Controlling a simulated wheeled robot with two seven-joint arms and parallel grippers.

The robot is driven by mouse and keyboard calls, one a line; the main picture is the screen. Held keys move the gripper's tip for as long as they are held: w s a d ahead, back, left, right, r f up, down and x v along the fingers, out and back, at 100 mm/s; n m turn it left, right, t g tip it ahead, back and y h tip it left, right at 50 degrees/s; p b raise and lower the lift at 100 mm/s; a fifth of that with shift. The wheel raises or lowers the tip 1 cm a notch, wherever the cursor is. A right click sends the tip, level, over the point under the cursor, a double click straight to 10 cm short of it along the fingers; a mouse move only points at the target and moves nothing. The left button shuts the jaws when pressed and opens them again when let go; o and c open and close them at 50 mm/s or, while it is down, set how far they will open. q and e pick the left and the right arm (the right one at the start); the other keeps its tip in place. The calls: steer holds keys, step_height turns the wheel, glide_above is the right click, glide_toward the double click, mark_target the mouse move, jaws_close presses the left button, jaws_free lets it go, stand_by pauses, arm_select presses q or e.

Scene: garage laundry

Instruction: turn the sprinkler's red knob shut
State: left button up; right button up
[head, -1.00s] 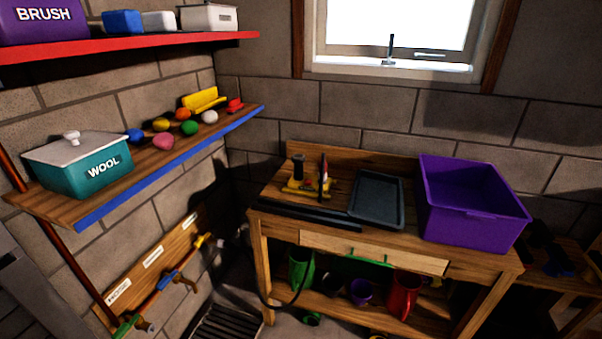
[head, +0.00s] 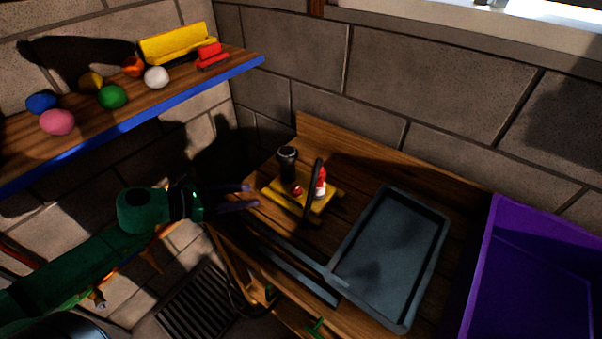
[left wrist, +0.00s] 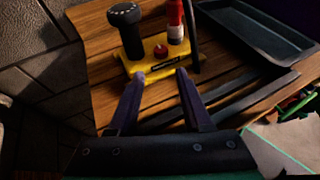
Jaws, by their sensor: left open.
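The sprinkler (head: 312,207) has a yellow base and sits on the wooden bench at its back left. A small red knob (head: 297,189) is on the base; it also shows in the left wrist view (left wrist: 161,50). A black-capped post (head: 287,163) stands left of the knob, and a red-and-white part (head: 321,183) stands right of it. My left gripper (head: 252,196) is open and empty, left of the sprinkler and apart from it. In the left wrist view its fingertips (left wrist: 160,75) point at the base, with the knob beyond the gap. My right gripper is out of view.
A grey tray (head: 339,262) lies right of the sprinkler, and a purple bin (head: 478,262) stands at far right. Dark bars run along the bench's front edge. A blue-edged shelf (head: 150,116) with several coloured balls is above my left arm.

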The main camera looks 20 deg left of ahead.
mark_target(296, 189)
arm_select(q)
steer(key=shift+w+d+f, duration=0.1)
steer(key=shift+d+f, duration=0.05)
steer(key=shift+d, duration=0.1)
steer(key=shift+b+x, duration=0.65)
steer(key=shift+x, duration=0.2)
steer(key=x, duration=0.4)
steer(key=shift+w, duration=0.15)
steer(key=p+x, duration=0.1)
steer(key=x, duration=0.6)
steer(key=shift+p, duration=0.35)
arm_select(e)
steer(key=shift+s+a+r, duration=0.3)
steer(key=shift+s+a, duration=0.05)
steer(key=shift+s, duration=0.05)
arm_select(q)
steer(key=shift+s+a, duration=0.1)
steer(key=shift+s, duration=0.15)
jaws_close()
